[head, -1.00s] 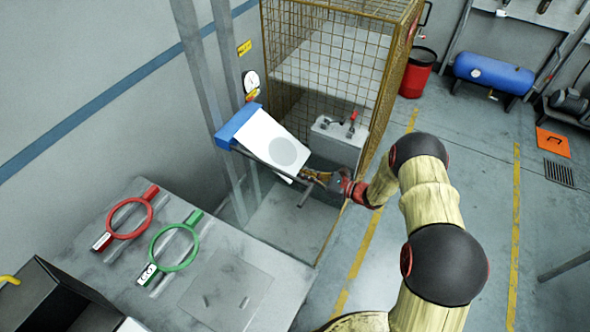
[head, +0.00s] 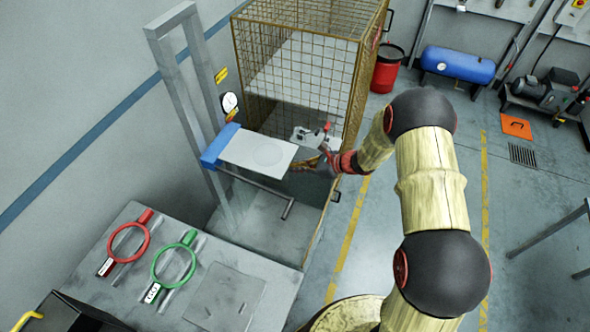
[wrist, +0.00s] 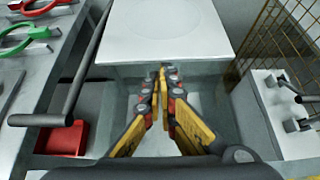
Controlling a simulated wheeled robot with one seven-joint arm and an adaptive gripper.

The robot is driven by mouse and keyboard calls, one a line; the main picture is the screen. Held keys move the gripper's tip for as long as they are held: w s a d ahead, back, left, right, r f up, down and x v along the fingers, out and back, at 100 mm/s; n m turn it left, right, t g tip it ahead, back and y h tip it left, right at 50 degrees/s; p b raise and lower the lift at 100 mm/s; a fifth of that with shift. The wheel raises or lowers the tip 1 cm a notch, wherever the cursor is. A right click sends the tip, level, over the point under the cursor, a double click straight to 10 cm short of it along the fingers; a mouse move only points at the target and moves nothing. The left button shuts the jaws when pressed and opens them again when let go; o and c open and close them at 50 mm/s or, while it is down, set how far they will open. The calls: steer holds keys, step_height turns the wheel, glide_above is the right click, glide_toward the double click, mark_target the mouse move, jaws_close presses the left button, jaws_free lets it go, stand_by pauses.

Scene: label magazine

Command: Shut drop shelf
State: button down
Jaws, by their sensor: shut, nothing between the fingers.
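The drop shelf (head: 245,150) is a white panel with a faint disc on top, held at its left end by a blue bracket (head: 216,147) on a grey post. It stands out roughly level. It also fills the top middle of the wrist view (wrist: 165,32). My gripper (head: 312,164) is at the shelf's free right end. In the wrist view its yellow and red fingers (wrist: 162,72) are closed together, empty, with the tips just at or below the shelf's near edge. I cannot tell whether they touch it. A grey bent rod (head: 262,188) runs below the shelf.
A wire mesh cage (head: 300,60) stands behind and right of the shelf. A grey bench (head: 190,310) with a red ring (head: 147,236) and a green ring (head: 154,262) is front left. A red bin (wrist: 66,138) sits low left. Open floor lies right.

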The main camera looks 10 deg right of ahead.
steer(key=shift+w+r, duration=0.2)
steer(key=shift+r, duration=0.25)
steer(key=shift+w+r, duration=0.1)
steer(key=shift+r, duration=0.1)
step_height(320, 180, down, 5)
steer(key=b, duration=0.3)
steer(key=v, duration=1)
steer(key=shift+a+r, duration=0.2)
steer(key=shift+r, duration=0.15)
